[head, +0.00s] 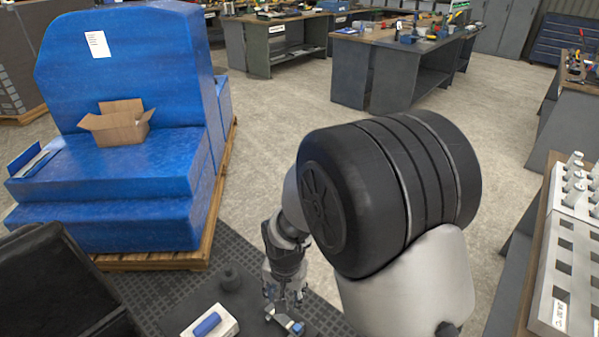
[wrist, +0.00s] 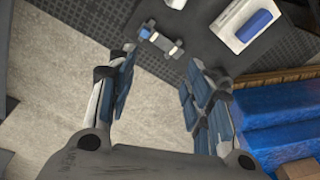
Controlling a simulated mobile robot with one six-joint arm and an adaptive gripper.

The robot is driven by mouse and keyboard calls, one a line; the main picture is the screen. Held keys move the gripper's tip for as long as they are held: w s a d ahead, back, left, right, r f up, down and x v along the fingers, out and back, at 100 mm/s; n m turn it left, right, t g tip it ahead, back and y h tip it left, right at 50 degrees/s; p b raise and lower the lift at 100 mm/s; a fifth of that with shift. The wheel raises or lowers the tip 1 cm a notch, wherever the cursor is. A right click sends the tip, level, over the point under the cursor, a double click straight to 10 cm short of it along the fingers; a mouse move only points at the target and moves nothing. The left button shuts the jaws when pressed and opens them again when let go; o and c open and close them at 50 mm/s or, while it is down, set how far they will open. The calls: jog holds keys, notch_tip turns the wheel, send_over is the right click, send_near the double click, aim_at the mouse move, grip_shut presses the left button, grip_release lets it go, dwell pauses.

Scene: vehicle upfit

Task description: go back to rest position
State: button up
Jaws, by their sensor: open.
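My gripper (head: 287,290) hangs low in front of my arm in the head view, over a dark surface. In the wrist view my gripper (wrist: 157,95) has its two blue-padded fingers spread wide apart, with nothing between them. A small grey and blue part (wrist: 160,40) lies on the dark surface beyond the fingertips, apart from them. The same part (head: 290,323) shows just below my gripper in the head view. My large dark arm joint hides part of the floor behind it.
A blue wrapped load (head: 130,170) on a pallet, bearing an open cardboard box (head: 118,125), stands left. A white slotted rack (head: 570,270) stands right. Workbenches line the back; open floor lies between.

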jog(key=s+d+r+n+t, duration=0.1)
jog(key=s+d+r, duration=0.1)
jog(key=d+r, duration=0.45)
jog(key=s+d+r+t, duration=0.1)
jog(key=s+d+r, duration=0.2)
jog(key=r, duration=0.6)
jog(key=s+d+r+n, duration=0.1)
jog(key=s+d+r, duration=0.3)
jog(key=s, duration=0.3)
jog(key=s+d+r+n+t, duration=0.1)
jog(key=s+d+r, duration=0.3)
jog(key=s, duration=0.3)
jog(key=shift+h, duration=0.3)
